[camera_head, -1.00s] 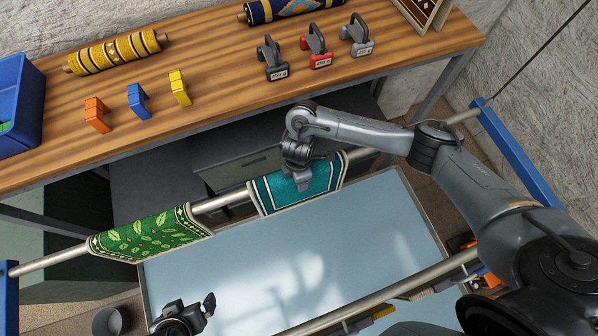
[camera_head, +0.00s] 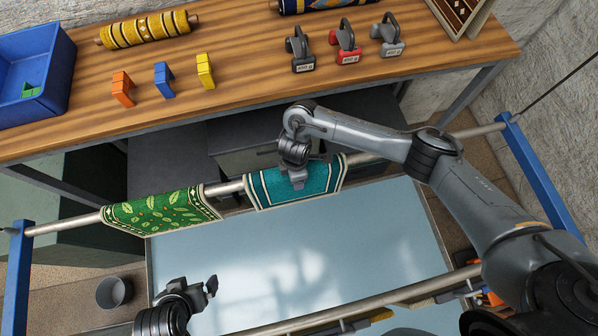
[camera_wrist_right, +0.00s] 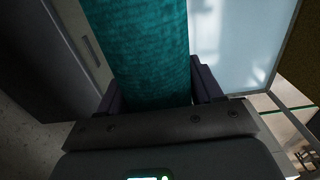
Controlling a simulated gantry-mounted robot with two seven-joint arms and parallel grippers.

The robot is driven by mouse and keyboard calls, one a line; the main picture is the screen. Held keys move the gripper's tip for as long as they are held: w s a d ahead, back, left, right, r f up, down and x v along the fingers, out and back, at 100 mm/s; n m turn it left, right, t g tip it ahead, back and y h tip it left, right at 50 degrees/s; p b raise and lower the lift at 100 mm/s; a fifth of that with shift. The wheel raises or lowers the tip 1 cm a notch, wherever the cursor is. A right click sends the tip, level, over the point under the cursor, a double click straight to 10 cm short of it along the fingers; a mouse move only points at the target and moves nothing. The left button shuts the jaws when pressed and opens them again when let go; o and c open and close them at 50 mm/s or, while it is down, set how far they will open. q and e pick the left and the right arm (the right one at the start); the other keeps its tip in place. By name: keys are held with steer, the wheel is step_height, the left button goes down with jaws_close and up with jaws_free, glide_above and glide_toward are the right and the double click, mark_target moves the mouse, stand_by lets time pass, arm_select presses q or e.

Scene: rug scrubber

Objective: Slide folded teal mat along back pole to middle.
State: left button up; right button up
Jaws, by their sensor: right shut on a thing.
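The teal mat (camera_head: 322,184) with a pale border hangs folded over the back pole (camera_head: 362,159), near the pole's middle. The green leaf-patterned mat (camera_head: 160,211) hangs on the same pole to its left, with a short bare stretch between them. My right gripper (camera_head: 297,181) is shut on the teal mat from above. In the right wrist view the teal mat (camera_wrist_right: 145,50) runs up between the two dark fingers. My left gripper (camera_head: 212,286) is at the lower left, apart from both mats, with its fingers spread and nothing between them.
A wooden bench (camera_head: 240,85) behind the pole holds a blue bin (camera_head: 62,90), coloured clamps, weights and rolled rugs. A pale blue panel (camera_head: 330,250) lies below the poles. A front pole (camera_head: 390,296) crosses nearer. A blue post (camera_head: 535,175) stands at the right. A bucket (camera_head: 114,292) is lower left.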

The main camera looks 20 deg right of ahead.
steer(key=shift+a, duration=0.1)
steer(key=shift+w+a, duration=0.25)
steer(key=shift+a, duration=0.9)
steer(key=shift+w+a, duration=0.25)
steer(key=shift+a, duration=0.9)
steer(key=o, duration=1.5)
steer(key=shift+d, duration=0.1)
steer(key=shift+r, duration=0.1)
